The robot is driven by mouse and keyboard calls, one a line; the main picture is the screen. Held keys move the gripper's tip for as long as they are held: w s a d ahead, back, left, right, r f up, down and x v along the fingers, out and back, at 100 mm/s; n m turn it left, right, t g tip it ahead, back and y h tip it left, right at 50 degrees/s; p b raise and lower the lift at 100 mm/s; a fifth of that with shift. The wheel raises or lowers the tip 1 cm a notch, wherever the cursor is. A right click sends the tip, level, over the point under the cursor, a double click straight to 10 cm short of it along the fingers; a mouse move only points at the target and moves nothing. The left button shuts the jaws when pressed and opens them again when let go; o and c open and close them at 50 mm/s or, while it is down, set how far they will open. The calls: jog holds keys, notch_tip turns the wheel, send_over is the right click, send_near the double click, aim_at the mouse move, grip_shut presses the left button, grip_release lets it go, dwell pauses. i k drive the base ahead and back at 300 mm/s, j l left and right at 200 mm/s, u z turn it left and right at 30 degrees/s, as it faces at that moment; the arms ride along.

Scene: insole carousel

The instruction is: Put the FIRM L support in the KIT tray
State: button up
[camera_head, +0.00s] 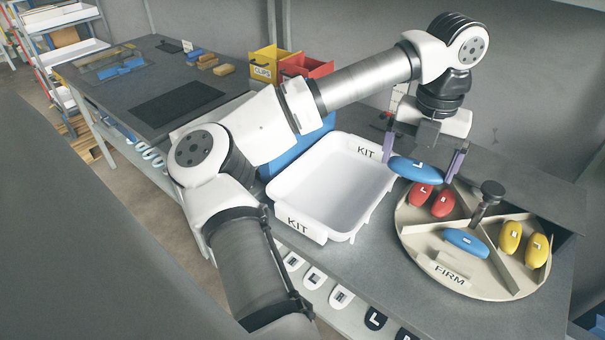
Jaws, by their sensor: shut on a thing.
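A blue support (408,172) with a mark that looks like an L is held between the two purple fingers of my gripper (418,168). It appears raised above the back left edge of the round carousel (420,246), beside the red supports. The white KIT tray (342,208) stands just left of the carousel and looks empty. Another blue support (466,242) lies in the carousel compartment behind the FIRM label (452,274); its letter is hard to read.
Two red supports (443,203) and two yellow supports (510,237) lie in other carousel compartments. A dark knob (491,192) stands up at the carousel's centre. Yellow (263,65) and red (306,66) bins and a blue bin (292,152) stand behind the tray.

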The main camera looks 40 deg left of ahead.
aim_at(323, 182)
jog(key=i+u, duration=0.2)
jog(key=u, duration=0.2)
jog(key=i+u, duration=0.2)
jog(key=u, duration=0.15)
jog(key=i+l, duration=0.1)
jog(key=i, duration=0.25)
